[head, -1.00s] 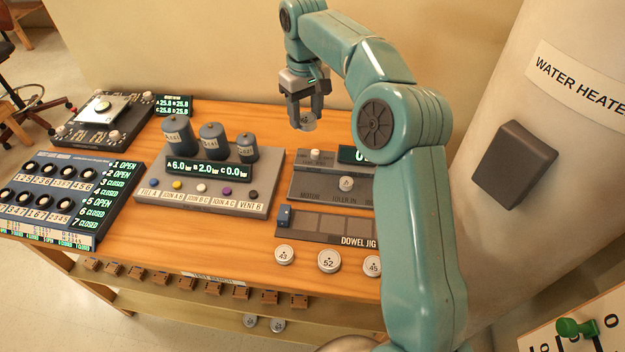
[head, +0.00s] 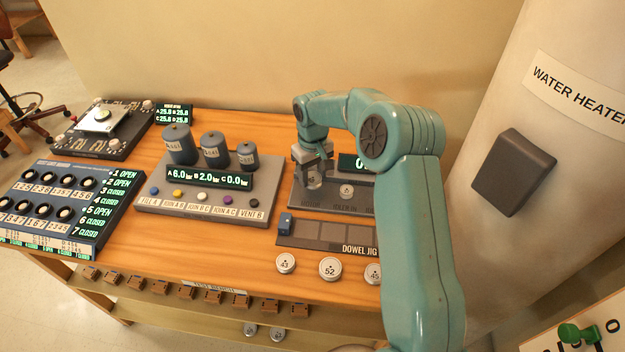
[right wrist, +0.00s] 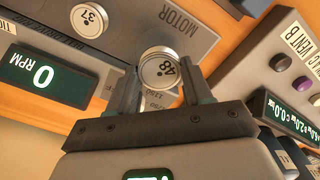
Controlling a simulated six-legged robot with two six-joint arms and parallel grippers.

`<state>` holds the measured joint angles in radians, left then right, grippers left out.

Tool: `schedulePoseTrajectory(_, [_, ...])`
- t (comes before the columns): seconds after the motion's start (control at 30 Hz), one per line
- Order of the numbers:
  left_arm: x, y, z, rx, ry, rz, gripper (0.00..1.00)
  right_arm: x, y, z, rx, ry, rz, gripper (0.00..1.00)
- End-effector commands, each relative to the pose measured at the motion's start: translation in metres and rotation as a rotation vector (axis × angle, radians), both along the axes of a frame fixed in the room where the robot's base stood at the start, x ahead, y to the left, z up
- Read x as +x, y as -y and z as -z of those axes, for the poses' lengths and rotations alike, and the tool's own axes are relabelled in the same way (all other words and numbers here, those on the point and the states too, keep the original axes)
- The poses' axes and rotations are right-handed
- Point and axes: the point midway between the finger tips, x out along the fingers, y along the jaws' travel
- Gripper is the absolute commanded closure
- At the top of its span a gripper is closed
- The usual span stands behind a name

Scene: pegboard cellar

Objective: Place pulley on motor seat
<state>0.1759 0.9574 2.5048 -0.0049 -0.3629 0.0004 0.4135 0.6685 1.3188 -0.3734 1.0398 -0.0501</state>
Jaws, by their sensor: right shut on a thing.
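My right gripper (head: 316,182) is low over the MOTOR end of the grey drive panel (head: 361,203). In the right wrist view, its fingers (right wrist: 160,85) are shut on a pale round pulley marked 48 (right wrist: 160,70). The motor seat is hidden behind the gripper in the head view; the MOTOR label (right wrist: 179,19) shows beside the pulley in the wrist view. I cannot tell whether the pulley touches the seat. Another pulley, marked 37 (right wrist: 90,20), sits on the idler part of the panel. My left gripper is not in view.
An RPM display (right wrist: 40,74) reading 0 stands on the panel's back. The tank console (head: 203,199) is close on the left. The dowel jig (head: 328,233) lies in front, with loose pulleys marked 43 (head: 286,263) and 52 (head: 330,268) nearer the edge.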

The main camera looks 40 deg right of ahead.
Motion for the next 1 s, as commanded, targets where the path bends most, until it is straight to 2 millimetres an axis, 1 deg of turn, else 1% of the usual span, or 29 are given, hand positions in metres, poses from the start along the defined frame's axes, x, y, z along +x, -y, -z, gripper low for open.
schedulePoseTrajectory(0.03, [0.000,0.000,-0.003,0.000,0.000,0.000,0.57,-0.001,0.000,0.009,0.002,-0.004,0.000,0.82])
schedulePoseTrajectory(0.1, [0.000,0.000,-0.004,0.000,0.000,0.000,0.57,0.000,0.000,0.020,0.002,-0.003,-0.001,0.82])
schedulePoseTrajectory(0.2, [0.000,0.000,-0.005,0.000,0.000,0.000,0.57,0.000,0.000,0.029,0.001,-0.001,0.000,0.82])
schedulePoseTrajectory(0.47, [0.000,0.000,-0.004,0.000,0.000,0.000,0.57,0.000,0.000,0.031,0.000,0.000,0.000,0.82])
schedulePoseTrajectory(0.57, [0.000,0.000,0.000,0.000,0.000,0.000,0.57,0.000,0.000,0.034,0.000,0.000,0.000,0.82])
schedulePoseTrajectory(0.6, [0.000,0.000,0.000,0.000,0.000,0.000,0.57,0.000,0.000,0.035,0.000,0.000,0.000,0.47])
schedulePoseTrajectory(0.63, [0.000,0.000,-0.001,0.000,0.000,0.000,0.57,0.000,0.000,0.034,0.000,0.000,0.000,0.40])
schedulePoseTrajectory(0.9, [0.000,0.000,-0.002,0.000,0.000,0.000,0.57,0.000,0.000,0.033,0.000,0.000,0.000,0.40])
schedulePoseTrajectory(1.0, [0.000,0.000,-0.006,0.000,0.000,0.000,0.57,0.000,0.000,0.026,0.000,0.001,0.000,0.40])
